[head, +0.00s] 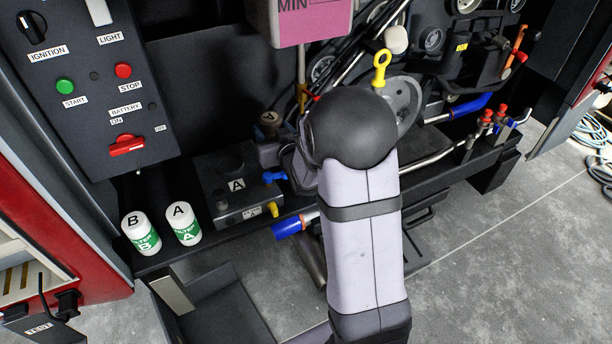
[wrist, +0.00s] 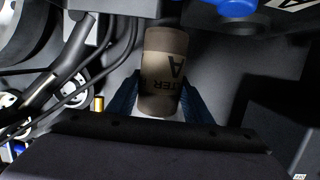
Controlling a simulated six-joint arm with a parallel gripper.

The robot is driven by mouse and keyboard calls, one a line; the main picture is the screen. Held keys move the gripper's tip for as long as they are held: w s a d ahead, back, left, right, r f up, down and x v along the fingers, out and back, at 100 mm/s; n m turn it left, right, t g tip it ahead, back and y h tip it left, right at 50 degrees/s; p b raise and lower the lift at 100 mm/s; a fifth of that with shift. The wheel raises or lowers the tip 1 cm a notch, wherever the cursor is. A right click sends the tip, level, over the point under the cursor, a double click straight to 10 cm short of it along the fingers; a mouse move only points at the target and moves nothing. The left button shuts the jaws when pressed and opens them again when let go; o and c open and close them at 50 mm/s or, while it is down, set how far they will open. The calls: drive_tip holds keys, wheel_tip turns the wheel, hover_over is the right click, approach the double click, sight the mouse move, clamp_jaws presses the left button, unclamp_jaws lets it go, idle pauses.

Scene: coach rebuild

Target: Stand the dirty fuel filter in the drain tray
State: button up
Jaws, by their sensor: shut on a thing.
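The dirty fuel filter (wrist: 165,55) is a brownish cylinder marked with an A. In the wrist view it sits between the blue fingers of my gripper (wrist: 162,95), which is shut on it. In the head view only its brown top (head: 270,118) shows, behind the filter head block (head: 222,180) marked A. My gripper (head: 272,150) is partly hidden by my own wrist there. A dark, low-walled tray (head: 228,305), which looks like the drain tray, lies at the bottom of the head view, partly cut off. Its visible floor looks empty.
Two clean white-and-green filters, B (head: 140,232) and A (head: 184,224), stand on the ledge at left. A blue valve handle (head: 274,177) and a yellow one (head: 272,209) stick out near the block. Hoses and pipes (wrist: 105,65) crowd the left in the wrist view.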

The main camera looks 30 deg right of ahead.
drive_tip(key=s+d+h, duration=0.1)
drive_tip(key=s+d, duration=0.4)
drive_tip(key=d, duration=0.3)
drive_tip(key=shift+m, duration=0.4)
drive_tip(key=shift+w+d+f+b, duration=0.1)
drive_tip(key=shift+f+b, duration=0.35)
drive_tip(key=shift+f, duration=1.7)
drive_tip(key=shift+w+d+f+b, duration=0.1)
drive_tip(key=shift+f+b, duration=0.3)
drive_tip(key=shift+f, duration=1.75)
drive_tip(key=shift+f, duration=0.15)
drive_tip(key=o, duration=1.4)
drive_tip(key=shift+s+f+g, duration=0.1)
drive_tip(key=shift+g, duration=0.2)
